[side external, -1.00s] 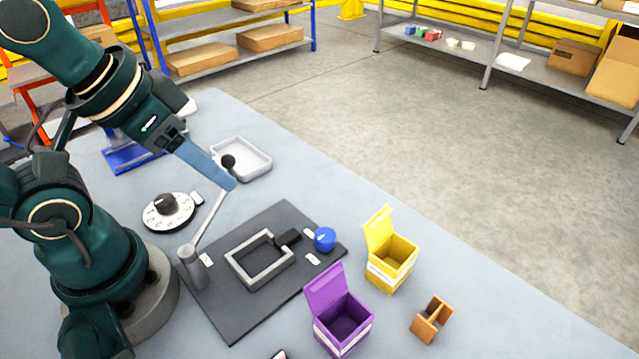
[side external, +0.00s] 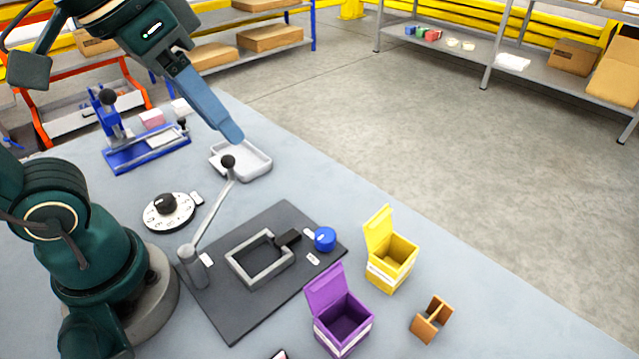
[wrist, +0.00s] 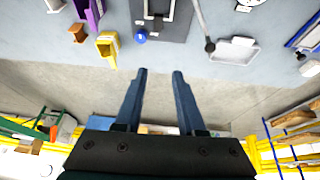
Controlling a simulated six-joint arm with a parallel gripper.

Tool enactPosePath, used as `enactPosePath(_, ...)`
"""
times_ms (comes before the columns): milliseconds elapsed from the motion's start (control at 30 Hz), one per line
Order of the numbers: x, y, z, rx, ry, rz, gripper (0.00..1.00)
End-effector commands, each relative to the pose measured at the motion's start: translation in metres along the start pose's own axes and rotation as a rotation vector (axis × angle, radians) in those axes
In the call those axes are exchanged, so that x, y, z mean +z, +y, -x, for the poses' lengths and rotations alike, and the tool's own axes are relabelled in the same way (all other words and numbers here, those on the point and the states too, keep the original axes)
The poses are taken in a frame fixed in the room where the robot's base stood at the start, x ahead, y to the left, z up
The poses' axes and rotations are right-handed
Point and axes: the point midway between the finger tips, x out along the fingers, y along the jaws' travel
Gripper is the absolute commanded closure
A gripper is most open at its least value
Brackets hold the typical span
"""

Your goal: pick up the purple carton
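The purple carton (side external: 343,319) stands upright on the table at the front, its lid raised and its inside empty. In the wrist view the purple carton (wrist: 93,12) is cut off by the top edge, at the upper left. My gripper (side external: 238,138) is in the air above the white tray, well away from the carton. In the wrist view my gripper (wrist: 160,72) shows two blue fingers spread apart with nothing between them.
A yellow open carton (side external: 391,262) and a brown wooden piece (side external: 431,320) stand near the purple one. A dark plate (side external: 230,312) bears a grey frame (side external: 259,262), a blue knob (side external: 325,239) and a lever (side external: 211,217). A white tray (side external: 262,170) lies behind.

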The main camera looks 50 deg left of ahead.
Motion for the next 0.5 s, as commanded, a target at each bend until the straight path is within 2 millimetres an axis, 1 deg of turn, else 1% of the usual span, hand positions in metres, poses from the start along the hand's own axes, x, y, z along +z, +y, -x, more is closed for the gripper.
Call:
enactPosePath(33,-0.006,0.007,0.001,0.012,-0.023,-0.007,0.61)
enactPosePath(167,-0.021,0.029,0.003,0.036,-0.087,-0.007,0.61)
enactPosePath(267,-0.032,0.053,0.003,0.049,-0.147,-0.008,0.61)
enactPosePath(300,-0.035,0.064,0.002,0.052,-0.172,-0.01,0.61)
enactPosePath(367,-0.039,0.08,-0.001,0.052,-0.209,-0.012,0.61)
enactPosePath(400,-0.04,0.091,-0.003,0.051,-0.234,-0.014,0.61)
enactPosePath(500,-0.04,0.118,-0.008,0.041,-0.286,-0.019,0.61)
